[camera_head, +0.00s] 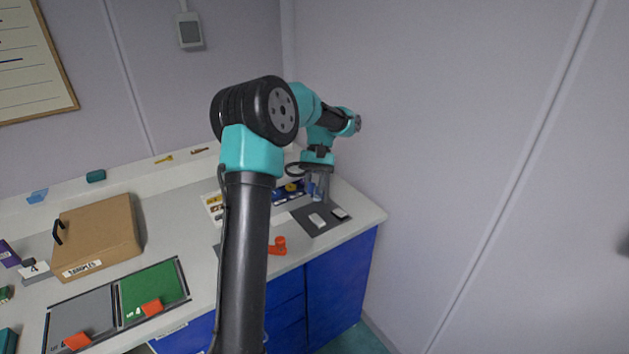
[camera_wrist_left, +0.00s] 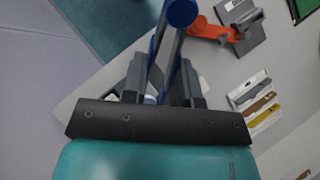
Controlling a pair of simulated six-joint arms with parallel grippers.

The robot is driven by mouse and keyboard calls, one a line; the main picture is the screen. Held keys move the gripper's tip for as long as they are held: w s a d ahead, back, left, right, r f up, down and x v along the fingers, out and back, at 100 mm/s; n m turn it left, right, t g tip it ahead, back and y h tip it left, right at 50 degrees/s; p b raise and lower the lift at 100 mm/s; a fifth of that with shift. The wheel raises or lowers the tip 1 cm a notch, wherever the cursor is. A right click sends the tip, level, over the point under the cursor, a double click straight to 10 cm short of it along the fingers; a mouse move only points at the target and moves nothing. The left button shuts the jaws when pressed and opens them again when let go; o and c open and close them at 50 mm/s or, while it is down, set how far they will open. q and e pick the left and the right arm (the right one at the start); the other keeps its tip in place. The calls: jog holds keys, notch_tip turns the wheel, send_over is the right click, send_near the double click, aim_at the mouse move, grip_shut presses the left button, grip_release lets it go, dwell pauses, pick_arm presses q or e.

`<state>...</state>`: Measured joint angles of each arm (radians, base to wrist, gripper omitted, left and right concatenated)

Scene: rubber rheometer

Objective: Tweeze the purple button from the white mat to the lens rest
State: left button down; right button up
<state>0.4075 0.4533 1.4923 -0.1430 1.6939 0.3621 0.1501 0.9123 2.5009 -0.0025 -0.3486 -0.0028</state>
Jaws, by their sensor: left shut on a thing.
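My left gripper (camera_head: 318,190) is over the right end of the bench, shut on a blue two-armed tool that looks like tweezers (camera_wrist_left: 172,50). In the left wrist view the tool stands out from between the fingers (camera_wrist_left: 165,90). In the head view, two small pale blocks (camera_head: 317,220) (camera_head: 341,213) lie on a dark grey mat (camera_head: 306,229) below and beside the gripper. I cannot make out the purple button, and cannot tell which pale piece is the white mat or the lens rest. My right gripper is not in view.
An orange piece (camera_head: 278,245) lies near the front edge; it also shows in the wrist view (camera_wrist_left: 212,30). A blue tray (camera_head: 280,197) with a yellow item is behind the grey mat. A brown box (camera_head: 100,232) and a green panel (camera_head: 153,287) are at left. A wall closes the right.

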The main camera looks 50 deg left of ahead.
pick_arm(q)
notch_tip(320, 180, down, 7)
dwell(0.6)
jog(key=c, duration=1.3)
grip_release()
jog(key=shift+c, duration=0.2)
jog(key=shift+r, duration=0.1)
notch_tip(320, 180, up, 10)
